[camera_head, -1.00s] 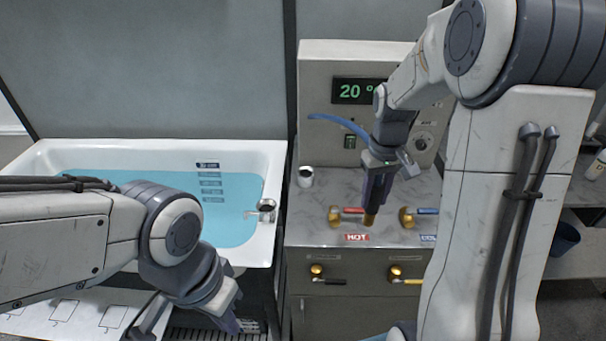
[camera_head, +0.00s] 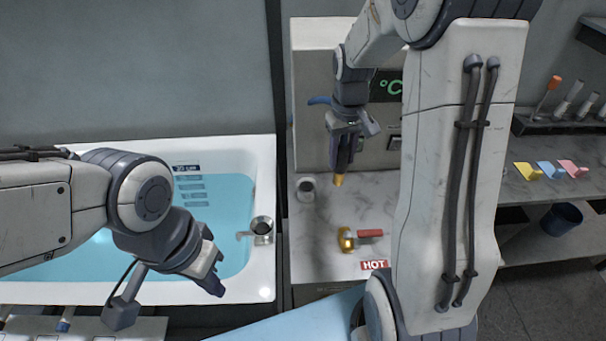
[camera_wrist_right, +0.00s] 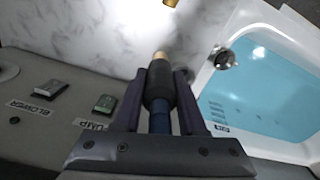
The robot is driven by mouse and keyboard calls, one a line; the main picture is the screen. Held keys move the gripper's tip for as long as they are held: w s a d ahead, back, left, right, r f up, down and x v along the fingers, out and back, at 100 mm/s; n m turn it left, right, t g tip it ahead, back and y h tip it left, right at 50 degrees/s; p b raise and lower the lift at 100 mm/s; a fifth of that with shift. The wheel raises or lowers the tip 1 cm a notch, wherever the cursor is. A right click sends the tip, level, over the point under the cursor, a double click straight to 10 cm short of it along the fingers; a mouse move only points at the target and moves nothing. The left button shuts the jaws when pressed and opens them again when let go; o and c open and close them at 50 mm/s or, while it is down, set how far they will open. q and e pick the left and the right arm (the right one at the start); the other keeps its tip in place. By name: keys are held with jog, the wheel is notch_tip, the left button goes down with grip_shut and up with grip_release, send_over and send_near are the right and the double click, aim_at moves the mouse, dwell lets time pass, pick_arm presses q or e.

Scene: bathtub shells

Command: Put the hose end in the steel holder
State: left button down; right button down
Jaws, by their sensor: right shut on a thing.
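My right gripper (camera_head: 343,155) is shut on the hose end (camera_wrist_right: 160,88), a dark grip with a brass tip. The blue hose (camera_head: 318,100) shows behind the gripper. The steel holder (camera_head: 262,228), a cup with a dark opening and a side hook, sits on the tub's right rim. It also shows in the right wrist view (camera_wrist_right: 223,58), right of the hose end and apart from it. My left gripper (camera_head: 214,281) hangs over the tub's front; its jaw opening is unclear.
A brass valve with a red handle (camera_head: 368,233) stands behind the HOT label. The control box (camera_head: 310,60) rises behind. The bathtub (camera_head: 262,165) holds blue water.

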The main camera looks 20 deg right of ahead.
jog(key=w+a+f+p, duration=0.1)
jog(key=w+a+f, duration=0.1)
jog(key=f, duration=0.1)
jog(key=w+a+f+p, duration=0.2)
jog(key=f, duration=0.1)
jog(key=w+a+f+p, duration=0.1)
jog(key=w+a+f, duration=0.1)
jog(key=f, duration=0.1)
jog(key=shift+w+f, duration=0.35)
jog(key=shift+f, duration=0.2)
jog(key=shift+c, duration=2.3)
grip_release()
jog(key=shift+r, duration=0.15)
